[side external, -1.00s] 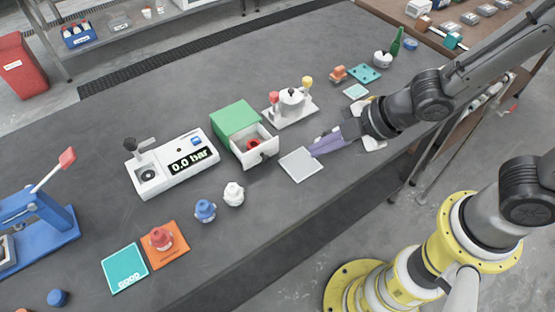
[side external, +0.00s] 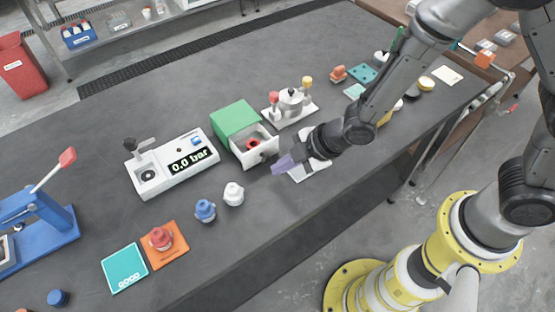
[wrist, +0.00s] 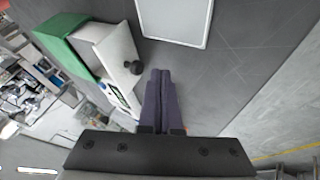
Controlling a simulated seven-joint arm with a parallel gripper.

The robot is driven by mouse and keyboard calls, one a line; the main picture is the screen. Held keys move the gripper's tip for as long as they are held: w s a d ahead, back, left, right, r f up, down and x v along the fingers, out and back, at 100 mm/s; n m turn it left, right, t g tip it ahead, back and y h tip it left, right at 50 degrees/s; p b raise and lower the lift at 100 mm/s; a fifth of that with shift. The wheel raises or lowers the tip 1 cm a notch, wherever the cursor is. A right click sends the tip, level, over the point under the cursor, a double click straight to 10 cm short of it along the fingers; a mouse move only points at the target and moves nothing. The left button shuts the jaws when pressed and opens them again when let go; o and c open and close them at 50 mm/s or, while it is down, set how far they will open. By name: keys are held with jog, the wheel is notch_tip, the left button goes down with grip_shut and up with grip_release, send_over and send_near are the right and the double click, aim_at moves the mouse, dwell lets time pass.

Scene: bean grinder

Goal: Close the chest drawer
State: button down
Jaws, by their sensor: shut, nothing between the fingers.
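The chest is a small green box (side external: 234,117) on the dark table, with a white drawer (side external: 254,148) pulled out toward the front. A red item (side external: 253,143) lies in the drawer. In the wrist view the drawer front (wrist: 119,57) with its dark round knob (wrist: 135,67) shows beside the green chest (wrist: 62,42). My gripper (side external: 278,168) is shut and empty, its purple fingers (wrist: 160,76) together, just in front of and to the right of the drawer front. The fingers look apart from the knob. Their exact height above the table is hard to tell.
A white square plate (side external: 308,170) lies partly under my wrist. A white stand with red and yellow knobs (side external: 290,103) is behind the drawer.

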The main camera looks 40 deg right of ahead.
aim_at(255, 145)
jog(key=shift+w, duration=0.75)
jog(key=shift+w, duration=0.1)
jog(key=shift+w, duration=3.55)
jog(key=shift+d, duration=0.1)
